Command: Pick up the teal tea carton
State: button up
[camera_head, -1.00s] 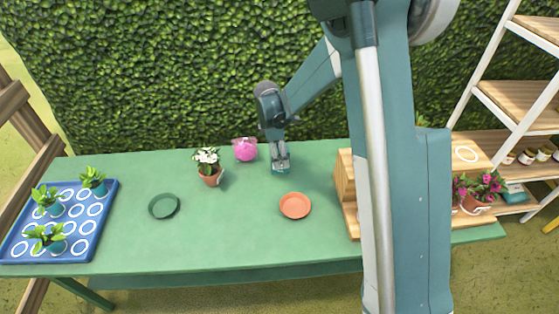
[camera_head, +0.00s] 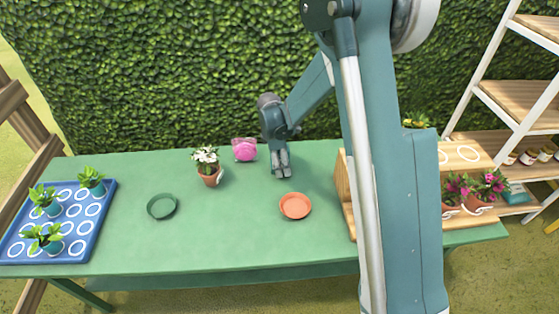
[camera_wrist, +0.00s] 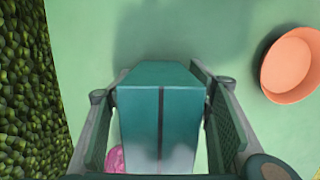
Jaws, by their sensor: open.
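The teal carton (camera_wrist: 140,120), a box with a dark stripe down its middle, stands between the fingers of my gripper (camera_wrist: 158,92) in the wrist view. The fingers are open, one along each side of it, and I cannot tell whether either touches it. In the head view my gripper (camera_head: 281,170) is low over the back middle of the green table (camera_head: 240,235). There the carton is hidden or too small to make out.
A pink item (camera_head: 244,150) and a potted white flower (camera_head: 209,168) stand left of my gripper. An orange saucer (camera_head: 295,206) lies in front, a green saucer (camera_head: 162,206) further left. A wooden stand (camera_head: 346,190) is to the right. Another teal box (camera_head: 515,193) sits on the right shelf.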

dwell(0.4)
jog(key=c, duration=1)
jog(key=shift+r, duration=0.1)
jog(key=shift+r+p, duration=1.1)
jog(key=shift+r, duration=3.85)
